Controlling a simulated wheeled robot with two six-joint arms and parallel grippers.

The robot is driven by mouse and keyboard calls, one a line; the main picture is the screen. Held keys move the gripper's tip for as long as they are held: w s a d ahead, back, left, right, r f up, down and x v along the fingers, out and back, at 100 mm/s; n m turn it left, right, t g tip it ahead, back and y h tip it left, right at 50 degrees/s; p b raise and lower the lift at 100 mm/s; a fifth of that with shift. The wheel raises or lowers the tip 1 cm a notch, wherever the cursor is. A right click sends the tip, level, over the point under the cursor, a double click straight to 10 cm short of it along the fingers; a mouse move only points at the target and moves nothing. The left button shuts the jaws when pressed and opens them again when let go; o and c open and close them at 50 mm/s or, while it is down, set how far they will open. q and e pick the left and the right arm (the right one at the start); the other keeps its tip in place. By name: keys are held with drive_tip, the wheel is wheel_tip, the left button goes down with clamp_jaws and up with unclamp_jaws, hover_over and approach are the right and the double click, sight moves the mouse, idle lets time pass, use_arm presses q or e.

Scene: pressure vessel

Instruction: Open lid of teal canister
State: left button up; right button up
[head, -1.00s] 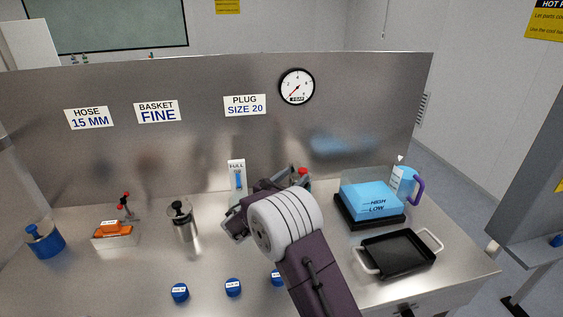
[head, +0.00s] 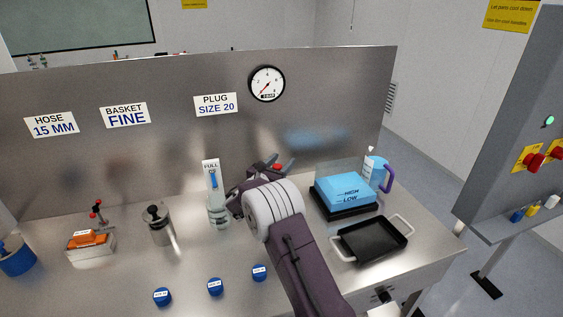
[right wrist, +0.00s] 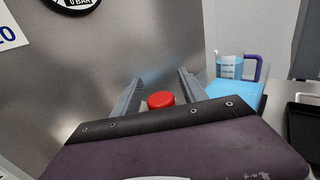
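A red knob (head: 277,167) shows between the fingers of my right gripper (head: 275,165). In the right wrist view the red knob (right wrist: 160,100) sits between the two grey fingers of the right gripper (right wrist: 158,88), with gaps on both sides. The right gripper is open. Whatever body lies under the knob is hidden by my gripper and arm, so I cannot make out the teal canister's colour or shape. My left gripper is out of view.
A "FULL" gauge column (head: 212,190) stands just left of my right gripper. A steel canister (head: 157,225), an orange-topped block (head: 88,243) and a blue tub (head: 15,258) stand farther left. Blue caps (head: 215,287) lie in front. Right are a blue box (head: 345,190), jug (head: 376,173) and black tray (head: 370,240).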

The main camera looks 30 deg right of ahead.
clamp_jaws()
idle(1.3)
